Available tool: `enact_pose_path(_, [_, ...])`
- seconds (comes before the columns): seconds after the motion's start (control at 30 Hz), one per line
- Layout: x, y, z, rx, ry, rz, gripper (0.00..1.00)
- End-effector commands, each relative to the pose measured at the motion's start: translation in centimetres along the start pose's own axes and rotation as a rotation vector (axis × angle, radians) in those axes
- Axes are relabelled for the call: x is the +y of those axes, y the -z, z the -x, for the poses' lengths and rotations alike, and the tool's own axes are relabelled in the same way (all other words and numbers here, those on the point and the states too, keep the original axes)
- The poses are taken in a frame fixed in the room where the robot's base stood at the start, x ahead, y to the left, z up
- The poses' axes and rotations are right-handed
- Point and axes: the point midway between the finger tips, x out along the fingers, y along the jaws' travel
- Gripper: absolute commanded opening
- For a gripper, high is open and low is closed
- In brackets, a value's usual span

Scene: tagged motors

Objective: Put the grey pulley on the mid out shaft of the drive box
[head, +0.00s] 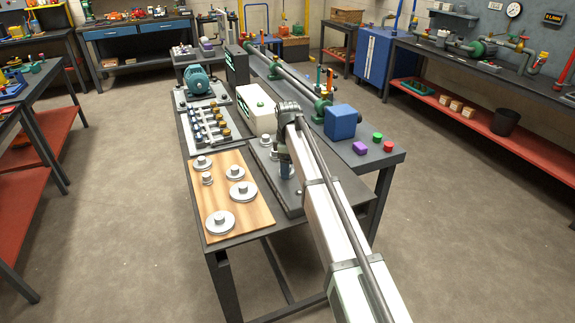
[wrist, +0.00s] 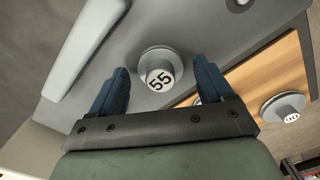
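Several grey pulleys, each a wide disc with a raised hub, lie on the wooden board (head: 232,215); one is the large near pulley (head: 219,223). A cream box (head: 257,112), which looks like the drive box, stands behind my arm; its shafts cannot be made out. My gripper (head: 286,173) points down over the dark plate in front of it. In the wrist view my gripper (wrist: 160,72) has its two blue fingers apart.
A panel with several brass-ended parts (head: 208,122) and a blue motor (head: 198,80) lie behind the board. A blue block (head: 341,122) and a purple block (head: 360,148) stand right of my arm. The board's pulley (wrist: 283,107) shows at right in the wrist view.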

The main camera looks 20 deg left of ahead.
Motion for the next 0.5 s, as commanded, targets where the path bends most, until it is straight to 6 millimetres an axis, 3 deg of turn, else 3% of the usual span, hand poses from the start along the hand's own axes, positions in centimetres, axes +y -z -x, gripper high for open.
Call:
enact_pose_path(0.3, [0.0,0.0,0.2,0.000,0.000,0.000,0.83])
enact_pose_path(0.5, [0.1,0.0,2.2,0.001,-0.001,0.000,0.83])
